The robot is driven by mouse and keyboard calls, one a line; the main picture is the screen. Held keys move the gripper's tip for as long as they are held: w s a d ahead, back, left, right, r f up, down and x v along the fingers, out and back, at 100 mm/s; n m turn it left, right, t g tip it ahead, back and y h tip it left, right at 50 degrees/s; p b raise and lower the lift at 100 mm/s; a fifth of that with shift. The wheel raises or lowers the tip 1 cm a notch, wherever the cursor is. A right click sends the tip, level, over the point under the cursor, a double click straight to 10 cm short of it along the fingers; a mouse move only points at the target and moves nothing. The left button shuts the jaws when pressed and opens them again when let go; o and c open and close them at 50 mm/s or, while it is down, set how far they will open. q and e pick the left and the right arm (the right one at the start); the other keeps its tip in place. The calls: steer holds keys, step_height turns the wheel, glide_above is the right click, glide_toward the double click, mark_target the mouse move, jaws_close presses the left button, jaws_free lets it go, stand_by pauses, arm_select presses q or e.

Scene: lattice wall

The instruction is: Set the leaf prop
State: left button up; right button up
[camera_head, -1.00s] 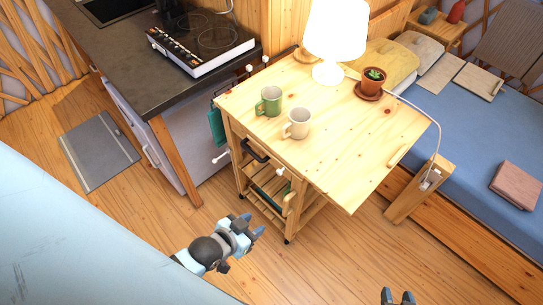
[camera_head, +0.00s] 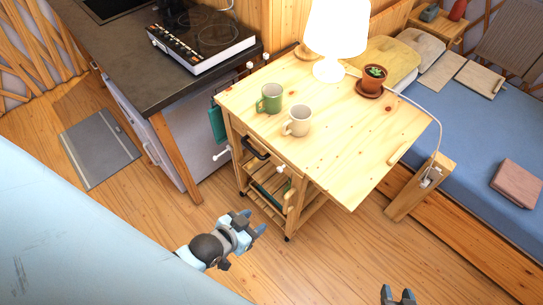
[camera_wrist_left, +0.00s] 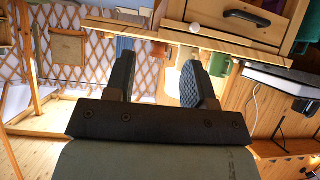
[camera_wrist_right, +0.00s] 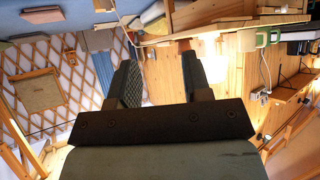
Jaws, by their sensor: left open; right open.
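A light wooden trolley table (camera_head: 330,160) stands in the middle of the head view, its top including the leaf level on the right side. A short pale wooden piece (camera_head: 291,199), possibly the leaf prop, stands upright at the trolley's front below the top; its lower end is hard to make out. A white knob (camera_head: 281,170) sits just above it. My left gripper (camera_head: 256,222) is open and empty, in front of the trolley and left of that piece. My right gripper (camera_head: 397,296) is open and empty at the bottom edge, with only its fingertips showing.
A green mug (camera_head: 269,98), a cream mug (camera_head: 297,121), a lit lamp (camera_head: 336,30) and a potted plant (camera_head: 373,76) stand on the tabletop. A counter (camera_head: 150,75) is left, a blue bed (camera_head: 470,140) right. The floor (camera_head: 330,260) before the trolley is clear.

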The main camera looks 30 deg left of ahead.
arm_select(q)
steer(key=w+a+f+t+h+b, duration=0.1)
steer(key=w+a+f+t+b, duration=0.1)
steer(key=w+f+b, duration=0.35)
steer(key=t+h+b, duration=0.1)
steer(key=t+b, duration=0.3)
steer(key=b, duration=0.5)
glide_toward(279, 171)
steer(key=x, duration=0.9)
steer(key=shift+w+m, duration=0.3)
steer(key=shift+w, duration=0.1)
arm_select(e)
step_height(279, 171, down, 14)
steer(key=a, duration=0.1)
steer(key=shift+w+r, duration=0.2)
steer(key=shift+w, duration=0.1)
arm_select(q)
jaws_close()
